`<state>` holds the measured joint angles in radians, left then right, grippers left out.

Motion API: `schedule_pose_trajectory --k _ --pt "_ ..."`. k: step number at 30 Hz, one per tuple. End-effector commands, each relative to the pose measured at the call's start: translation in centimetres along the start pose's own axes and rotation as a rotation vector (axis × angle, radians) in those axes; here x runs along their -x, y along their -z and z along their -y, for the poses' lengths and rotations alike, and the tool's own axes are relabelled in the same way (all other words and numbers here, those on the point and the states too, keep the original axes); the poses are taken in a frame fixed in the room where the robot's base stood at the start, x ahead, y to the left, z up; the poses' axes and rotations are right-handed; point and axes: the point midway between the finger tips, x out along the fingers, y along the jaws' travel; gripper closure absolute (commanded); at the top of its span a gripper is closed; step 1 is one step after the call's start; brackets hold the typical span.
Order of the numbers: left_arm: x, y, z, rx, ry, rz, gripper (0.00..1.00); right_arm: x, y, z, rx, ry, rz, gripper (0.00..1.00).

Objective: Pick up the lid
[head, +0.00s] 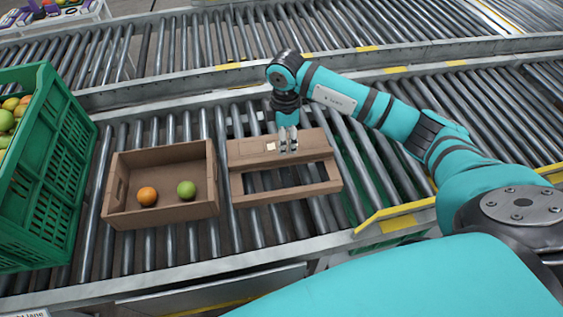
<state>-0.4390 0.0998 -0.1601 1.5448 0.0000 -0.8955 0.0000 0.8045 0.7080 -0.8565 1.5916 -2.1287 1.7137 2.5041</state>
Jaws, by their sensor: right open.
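The brown cardboard lid (312,142) lies flat on the rollers, right of the open box. It has a long cut-out through which rollers show, and a pale label near its back. My right gripper (288,148) is open, pointing down over the back panel of the lid, with its fingertips at or just above the cardboard. I cannot tell whether they touch it. My left gripper is not in view.
An open brown box (160,213) left of the lid holds an orange fruit (147,196) and a green one (186,190). A green crate (55,175) with fruit stands at the far left. Bare rollers lie right of the lid. Metal rails edge the conveyor.

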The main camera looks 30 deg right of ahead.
Motion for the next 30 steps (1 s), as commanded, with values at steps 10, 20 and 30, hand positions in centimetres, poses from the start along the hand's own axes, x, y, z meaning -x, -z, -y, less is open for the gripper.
schedule_pose_trajectory --k 10,20,30 --pt "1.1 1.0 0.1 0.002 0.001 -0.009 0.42 -3.5 0.8 0.5 0.001 0.003 0.0 0.54" --pt "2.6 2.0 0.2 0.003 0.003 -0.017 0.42 -6.2 1.0 0.5 0.0 0.0 0.001 0.54" --pt "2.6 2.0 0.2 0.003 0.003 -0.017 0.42 -6.1 1.0 0.5 0.0 0.0 0.0 0.77"
